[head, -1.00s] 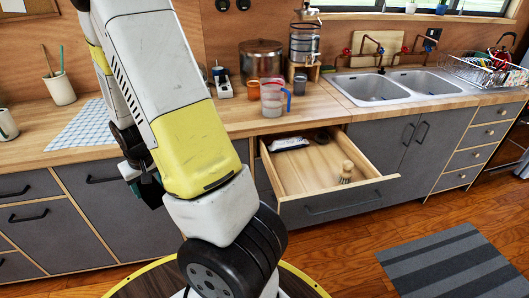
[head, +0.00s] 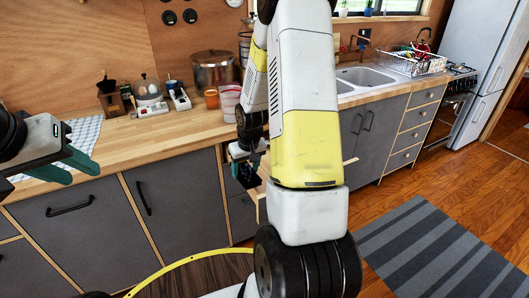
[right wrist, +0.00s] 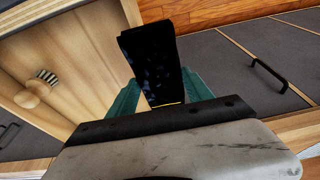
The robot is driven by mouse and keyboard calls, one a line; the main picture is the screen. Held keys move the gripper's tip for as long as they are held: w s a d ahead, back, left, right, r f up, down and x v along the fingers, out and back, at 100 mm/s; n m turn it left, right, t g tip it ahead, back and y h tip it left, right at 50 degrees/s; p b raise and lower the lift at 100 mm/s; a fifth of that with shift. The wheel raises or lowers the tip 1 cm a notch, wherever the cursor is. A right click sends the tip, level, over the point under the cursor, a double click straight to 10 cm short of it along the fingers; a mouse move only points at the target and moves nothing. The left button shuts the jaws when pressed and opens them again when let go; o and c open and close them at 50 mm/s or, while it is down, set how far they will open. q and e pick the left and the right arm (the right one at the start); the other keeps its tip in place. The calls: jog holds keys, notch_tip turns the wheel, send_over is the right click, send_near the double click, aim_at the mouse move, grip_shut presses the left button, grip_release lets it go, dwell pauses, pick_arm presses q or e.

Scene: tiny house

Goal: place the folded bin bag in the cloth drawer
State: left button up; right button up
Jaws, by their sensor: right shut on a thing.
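My right gripper (head: 245,155) is shut on the folded bin bag, a flat black piece (head: 247,177) hanging at the left side of the open drawer. In the right wrist view the bag (right wrist: 152,62) stands out from between the teal fingers (right wrist: 152,98). The wooden cloth drawer (right wrist: 92,45) is open beside it, with a round-headed brush (right wrist: 36,90) inside. In the head view my right arm hides most of the drawer, and only bits of its edge (head: 262,207) show. My left gripper (head: 70,168) is open and empty over the counter's left part.
Sinks (head: 370,77) and a dish rack (head: 410,62) are further right. A striped rug (head: 430,250) lies on the floor.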

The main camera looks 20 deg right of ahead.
jog(key=w+d, duration=0.2)
jog(key=d, duration=1.1)
notch_tip(320, 180, down, 10)
jog(key=shift+d+r, duration=0.1)
jog(key=shift+r, duration=0.05)
jog(key=o, duration=1.3)
